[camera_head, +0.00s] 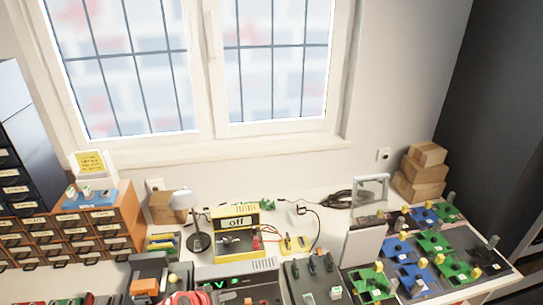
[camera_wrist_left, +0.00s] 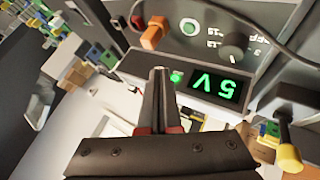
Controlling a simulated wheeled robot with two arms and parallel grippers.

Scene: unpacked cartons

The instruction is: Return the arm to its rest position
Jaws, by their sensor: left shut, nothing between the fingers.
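My left gripper (camera_wrist_left: 160,75) shows in the left wrist view, its dark fingers pressed together with nothing between them. Its fingertips point toward the front of a grey device (camera_wrist_left: 190,52) with a green "5 V" display (camera_wrist_left: 215,84), which appears upside down. I cannot tell the exact gap between the fingertips and the device. In the head view I cannot make out the left gripper clearly; the bench front is cut off at the lower edge. My right gripper is in neither view.
The device has an orange connector (camera_wrist_left: 153,32) and a black knob (camera_wrist_left: 232,55). In the head view, the bench holds a drawer cabinet (camera_head: 75,230), a lamp (camera_head: 190,220), a yellow "off" unit (camera_head: 236,236), green and blue boards (camera_head: 435,241) and stacked cartons (camera_head: 422,172).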

